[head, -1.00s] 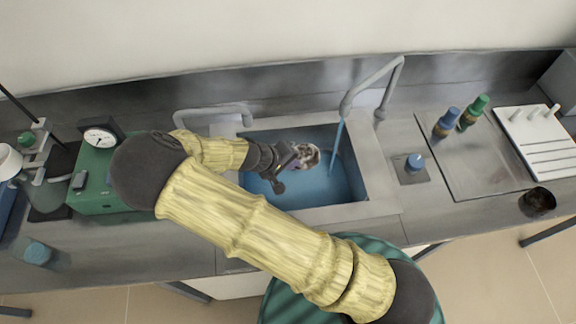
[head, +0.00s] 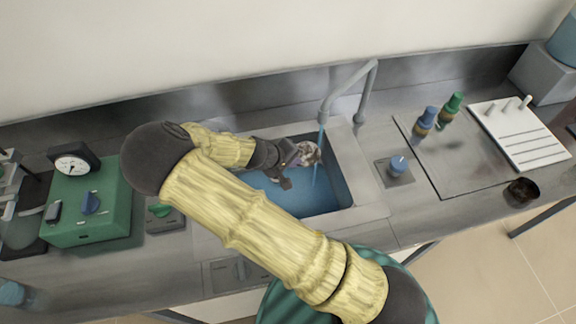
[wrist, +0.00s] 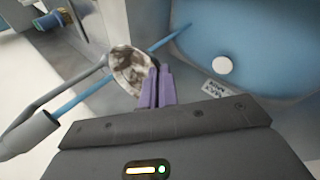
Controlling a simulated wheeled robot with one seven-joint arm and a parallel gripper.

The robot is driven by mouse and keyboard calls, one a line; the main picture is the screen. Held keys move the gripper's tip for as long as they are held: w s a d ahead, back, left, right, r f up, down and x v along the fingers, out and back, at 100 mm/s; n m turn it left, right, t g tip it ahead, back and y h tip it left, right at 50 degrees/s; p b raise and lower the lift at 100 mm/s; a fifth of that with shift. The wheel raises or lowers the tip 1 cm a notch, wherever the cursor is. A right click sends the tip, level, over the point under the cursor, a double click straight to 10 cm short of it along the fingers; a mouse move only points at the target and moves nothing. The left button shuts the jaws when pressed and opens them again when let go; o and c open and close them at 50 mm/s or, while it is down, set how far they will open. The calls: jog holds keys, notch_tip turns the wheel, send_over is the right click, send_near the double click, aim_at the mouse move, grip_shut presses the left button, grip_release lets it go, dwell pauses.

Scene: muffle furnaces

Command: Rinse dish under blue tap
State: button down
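The dish (head: 309,153), small, whitish and stained brown, is over the sink basin (head: 352,180) in the head view. The wrist view shows its dirty face (wrist: 128,68) beside the purple fingers. My gripper (wrist: 155,86) is shut on its rim and holds it tilted. The tap (head: 345,92) is a grey curved spout, with a blue stream of water (head: 316,172) falling into the basin. In the wrist view the stream lines up with the dish and is interrupted there; whether it strikes the dish or passes behind it, I cannot tell.
A blue knob (head: 398,164) is right of the sink and a green knob (head: 160,210) is left of it. A green box with a dial (head: 92,212) stands at the left.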

aim_at(305, 158)
jog(key=shift+w+d+f, duration=0.2)
jog(key=shift+w+d, duration=0.8)
jog(key=shift+d, duration=0.2)
jog(key=shift+a, duration=0.1)
jog(key=shift+s+a, duration=0.3)
jog(key=shift+s, duration=0.05)
jog(key=shift+w+d, duration=0.35)
jog(key=shift+d, duration=0.05)
jog(key=shift+s+a, duration=0.1)
jog(key=shift+a, duration=0.05)
dwell(0.6)
jog(key=shift+s+a, duration=0.25)
dwell(0.5)
jog(key=s+a+p, duration=0.2)
jog(key=s+a, duration=0.5)
jog(key=a, duration=0.1)
jog(key=shift+s+a, duration=0.15)
dwell(1.5)
